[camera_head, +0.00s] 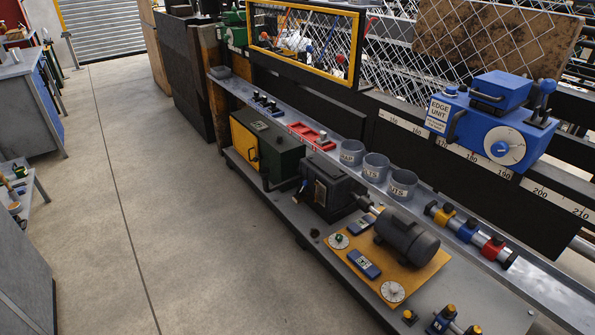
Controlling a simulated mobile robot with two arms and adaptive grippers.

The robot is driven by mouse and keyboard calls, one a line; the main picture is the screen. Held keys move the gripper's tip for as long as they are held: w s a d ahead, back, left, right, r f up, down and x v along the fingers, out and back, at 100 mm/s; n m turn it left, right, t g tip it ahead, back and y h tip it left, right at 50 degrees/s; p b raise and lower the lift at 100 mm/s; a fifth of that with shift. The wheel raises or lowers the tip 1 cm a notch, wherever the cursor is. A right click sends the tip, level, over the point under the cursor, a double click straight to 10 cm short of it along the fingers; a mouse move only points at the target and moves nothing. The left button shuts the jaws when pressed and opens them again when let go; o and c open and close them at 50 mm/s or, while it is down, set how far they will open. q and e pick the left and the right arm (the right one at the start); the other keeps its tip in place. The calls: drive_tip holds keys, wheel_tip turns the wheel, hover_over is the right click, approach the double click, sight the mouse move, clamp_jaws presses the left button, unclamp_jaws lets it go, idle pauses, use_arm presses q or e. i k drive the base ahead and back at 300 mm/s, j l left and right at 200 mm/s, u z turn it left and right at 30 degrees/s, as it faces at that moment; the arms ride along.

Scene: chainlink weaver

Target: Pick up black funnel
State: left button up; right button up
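I cannot clearly make out a black funnel in the head view. A small dark object (315,233) sits near the front edge of the machine's lower shelf, left of the yellow board; it is too small to tell what it is. Neither of my grippers is in view.
A yellow board (432,268) with a dark motor (405,240) lies on the lower shelf (480,300). Labelled grey cups (402,184) and a red tray (312,136) stand on the upper ledge. A blue edge unit (490,128) is at right. The concrete floor at left is clear.

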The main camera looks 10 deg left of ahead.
sight(265, 172)
drive_tip(key=i+j+z, duration=0.15)
drive_tip(key=i+j, duration=0.15)
drive_tip(key=i+j+z, duration=0.35)
drive_tip(key=i+j, duration=0.2)
drive_tip(key=j, duration=0.2)
drive_tip(key=i+j+z, duration=0.2)
drive_tip(key=j, duration=0.25)
drive_tip(key=i, duration=0.05)
